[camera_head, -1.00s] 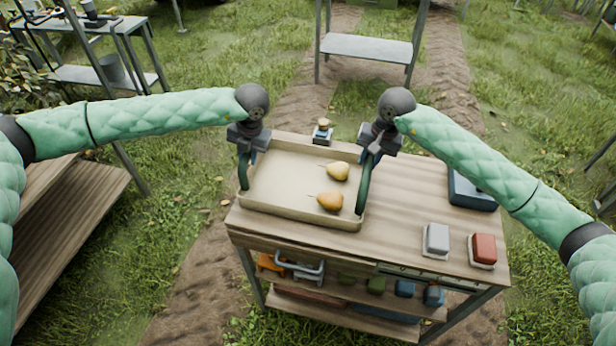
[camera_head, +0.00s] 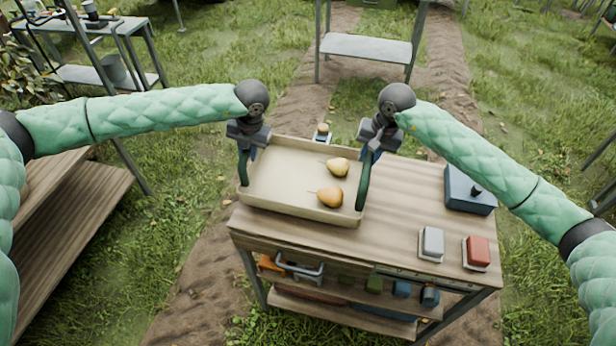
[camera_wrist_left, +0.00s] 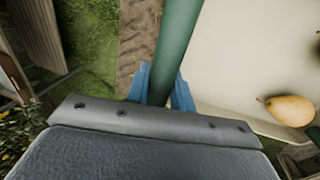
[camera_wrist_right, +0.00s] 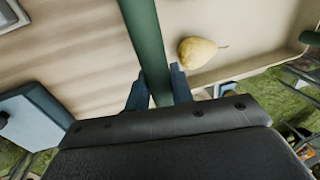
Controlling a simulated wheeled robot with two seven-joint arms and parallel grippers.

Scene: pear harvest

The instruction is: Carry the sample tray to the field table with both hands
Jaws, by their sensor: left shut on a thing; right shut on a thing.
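The sample tray (camera_head: 270,197) is a shallow cream tray with a dark green handle on each side. It is level and appears a little above the left part of a wooden-topped table (camera_head: 400,190). Two yellow pears lie inside, one further back (camera_head: 338,167) and one nearer (camera_head: 330,197). My left gripper (camera_head: 246,150) is shut on the left handle, whose green bar shows between blue fingers in the left wrist view (camera_wrist_left: 175,45). My right gripper (camera_head: 372,150) is shut on the right handle, also seen in the right wrist view (camera_wrist_right: 145,40).
A blue box (camera_head: 469,192), a grey block (camera_head: 431,244) and a red block (camera_head: 476,253) stand on the table's right side. A small item (camera_head: 322,132) is behind the tray. Tools fill the shelf below. A metal table (camera_head: 365,48) stands beyond on grass and dirt.

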